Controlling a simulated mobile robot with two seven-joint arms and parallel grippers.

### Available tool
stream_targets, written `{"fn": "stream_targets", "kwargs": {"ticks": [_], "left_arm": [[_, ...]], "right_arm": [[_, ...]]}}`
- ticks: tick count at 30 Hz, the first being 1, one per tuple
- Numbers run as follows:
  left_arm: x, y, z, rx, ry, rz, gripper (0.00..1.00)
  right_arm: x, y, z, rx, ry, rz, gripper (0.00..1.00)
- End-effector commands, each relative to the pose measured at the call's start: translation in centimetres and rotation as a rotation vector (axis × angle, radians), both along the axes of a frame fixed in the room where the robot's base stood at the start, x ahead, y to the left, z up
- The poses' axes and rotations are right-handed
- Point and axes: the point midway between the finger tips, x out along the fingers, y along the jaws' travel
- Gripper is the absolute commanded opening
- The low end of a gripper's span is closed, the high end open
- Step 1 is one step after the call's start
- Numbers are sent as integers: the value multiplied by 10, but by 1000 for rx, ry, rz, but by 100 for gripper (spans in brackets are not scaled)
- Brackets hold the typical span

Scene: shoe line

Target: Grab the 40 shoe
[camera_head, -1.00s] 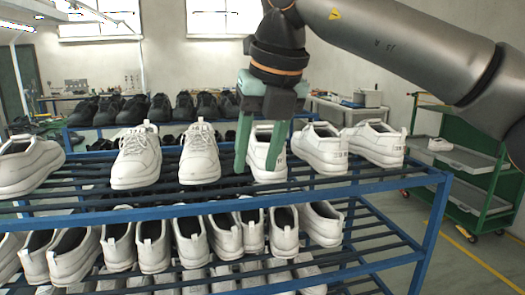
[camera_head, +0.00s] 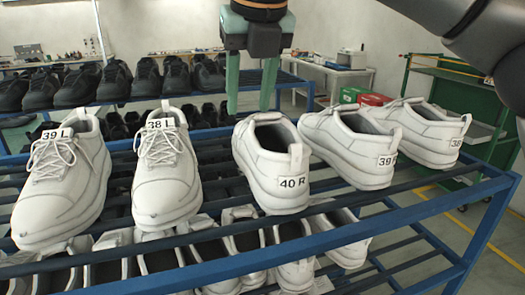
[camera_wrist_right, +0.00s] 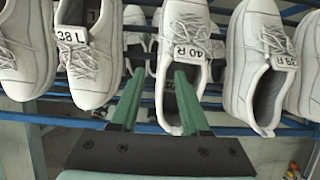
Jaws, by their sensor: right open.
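The white shoe labelled 40 R (camera_head: 272,165) stands on the top rack level in the head view, its heel and label facing me. In the right wrist view the 40 R shoe (camera_wrist_right: 184,50) lies ahead of the fingers, its opening partly covered by one finger. My right gripper (camera_head: 250,108) is open and empty, its two green fingers pointing down above and behind the 40 R shoe in the head picture. It also shows in the right wrist view (camera_wrist_right: 158,82), fingers spread. I cannot tell whether a finger touches the shoe. My left gripper is not in view.
White shoes 39 L (camera_head: 66,180) and 38 L (camera_head: 165,170) stand to the left. White shoes 39 R (camera_head: 352,145) and 38 R (camera_head: 430,130) stand close on the right. The blue rack (camera_head: 440,195) holds more white shoes below. Black shoes (camera_head: 130,78) stand behind.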

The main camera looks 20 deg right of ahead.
Motion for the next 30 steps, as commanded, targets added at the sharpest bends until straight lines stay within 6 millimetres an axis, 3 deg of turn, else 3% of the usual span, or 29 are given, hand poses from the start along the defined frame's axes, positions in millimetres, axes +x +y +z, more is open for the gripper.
{"fn": "stream_targets", "kwargs": {"ticks": [4, 13, 21, 30], "left_arm": [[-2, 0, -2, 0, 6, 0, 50], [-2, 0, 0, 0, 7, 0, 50], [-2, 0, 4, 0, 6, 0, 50], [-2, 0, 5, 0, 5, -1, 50]], "right_arm": [[10, 0, -25, -2, 2, -2, 46], [20, 0, -49, -1, 2, -1, 46], [36, 0, -88, -1, 3, -1, 46], [41, 1, -99, 0, 1, -1, 46]]}}
